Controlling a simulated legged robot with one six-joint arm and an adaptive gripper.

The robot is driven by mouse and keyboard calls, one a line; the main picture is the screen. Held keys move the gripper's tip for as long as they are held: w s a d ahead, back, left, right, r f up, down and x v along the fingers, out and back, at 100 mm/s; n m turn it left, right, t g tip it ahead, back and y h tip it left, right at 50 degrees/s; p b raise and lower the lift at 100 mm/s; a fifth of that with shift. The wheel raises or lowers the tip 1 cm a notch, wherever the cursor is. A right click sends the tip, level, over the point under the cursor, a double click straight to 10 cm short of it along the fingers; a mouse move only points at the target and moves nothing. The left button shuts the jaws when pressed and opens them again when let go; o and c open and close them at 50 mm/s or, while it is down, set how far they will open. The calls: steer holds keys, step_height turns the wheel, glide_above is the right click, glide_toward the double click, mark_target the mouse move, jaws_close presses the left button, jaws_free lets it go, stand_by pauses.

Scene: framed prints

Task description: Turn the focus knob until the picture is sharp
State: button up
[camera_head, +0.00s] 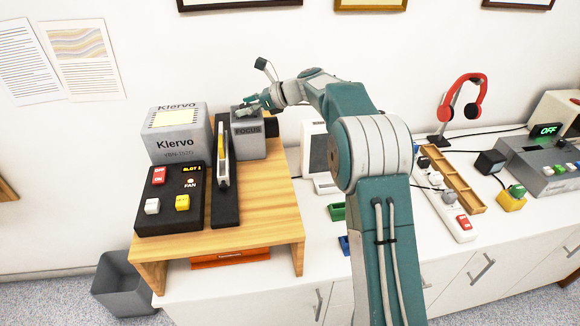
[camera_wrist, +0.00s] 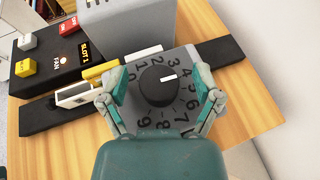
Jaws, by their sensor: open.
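The focus knob (camera_wrist: 151,91) is a round black dial with a white mark. It sits on a grey box with a ring of numbers; the mark points right, close to the 4. In the head view the grey focus box (camera_head: 247,143) is labelled FOCUS, and the knob on it is hidden by my gripper (camera_head: 252,103). In the wrist view my gripper (camera_wrist: 160,92) is open, one finger on each side of the knob, with gaps between. The grey Klervo projector (camera_head: 178,136) stands left of the focus box. No projected picture is in view.
A black slide rail (camera_head: 225,205) and a black button panel (camera_head: 168,222) share the wooden stand (camera_head: 277,205). A white framed panel (camera_head: 318,155), red headphones (camera_head: 463,98) and a power strip (camera_head: 462,224) stand on the white counter to the right.

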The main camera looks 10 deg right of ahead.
steer(key=m+t+h, duration=0.2)
steer(key=m+t, duration=0.1)
steer(key=m+t+h, duration=0.2)
steer(key=m+t, duration=0.1)
steer(key=shift+a+m+h, duration=0.1)
steer(key=shift+m+h, duration=0.2)
steer(key=shift+m, duration=0.1)
steer(key=shift+s+d+r+m+t+h, duration=0.2)
steer(key=shift+d+m+t+h, duration=0.1)
steer(key=shift+t, duration=0.1)
steer(key=v, duration=1)
steer(key=s+d+n+g+h, duration=0.1)
steer(key=s+n+g, duration=0.3)
steer(key=s+n, duration=1.4)
steer(key=shift+s+h, duration=0.7)
steer(key=shift+s, duration=1.8)
steer(key=shift+d, duration=0.1)
